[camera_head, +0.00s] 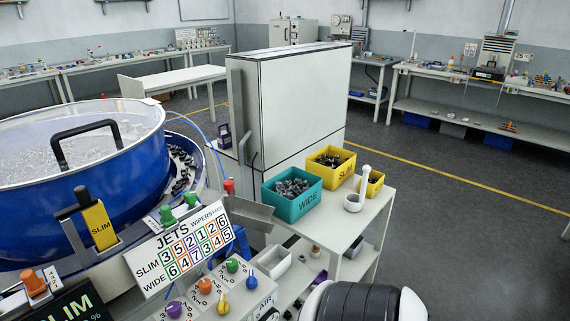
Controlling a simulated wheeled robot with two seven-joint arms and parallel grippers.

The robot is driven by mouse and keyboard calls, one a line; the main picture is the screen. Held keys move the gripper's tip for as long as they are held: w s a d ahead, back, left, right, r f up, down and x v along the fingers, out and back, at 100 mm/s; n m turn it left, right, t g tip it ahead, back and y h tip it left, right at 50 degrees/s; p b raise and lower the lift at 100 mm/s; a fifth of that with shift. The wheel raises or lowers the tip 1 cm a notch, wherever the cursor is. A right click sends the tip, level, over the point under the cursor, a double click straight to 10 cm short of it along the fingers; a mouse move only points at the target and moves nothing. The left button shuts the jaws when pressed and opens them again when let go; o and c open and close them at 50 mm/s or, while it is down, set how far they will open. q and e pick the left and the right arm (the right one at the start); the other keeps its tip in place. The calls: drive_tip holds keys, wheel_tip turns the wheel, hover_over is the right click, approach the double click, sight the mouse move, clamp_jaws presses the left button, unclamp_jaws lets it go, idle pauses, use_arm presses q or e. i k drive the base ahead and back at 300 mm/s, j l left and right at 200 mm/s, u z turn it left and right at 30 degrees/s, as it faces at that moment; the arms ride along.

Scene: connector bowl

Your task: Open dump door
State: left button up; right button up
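A large blue bowl (85,220) with a clear lid and a black lid handle (88,131) fills the left side. Small dark parts lie along its right rim. A yellow block labelled SLIM (99,226) with a dark lever stands at the bowl's front. A grey metal chute (248,212) sits at the bowl's right side. No part is labelled as the dump door, and I cannot tell which piece it is. Neither gripper is in view. A black and white rounded piece at the bottom edge appears to be part of my arm.
A teal WIDE bin (292,205) and a yellow SLIM bin (331,175), both holding parts, stand on a white cart (333,224) with a mortar (353,202). A JETS panel (186,248) and several colored knobs are in front. A tall white cabinet (300,100) stands behind. The floor at right is clear.

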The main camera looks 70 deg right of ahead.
sight(228, 184)
drive_tip(key=z, duration=2.1)
drive_tip(key=j+z, duration=0.25)
drive_tip(key=z, duration=0.2)
drive_tip(key=k+j+z, duration=0.15)
drive_tip(key=z, duration=0.3)
drive_tip(key=k+j+z, duration=0.15)
drive_tip(key=z, duration=0.3)
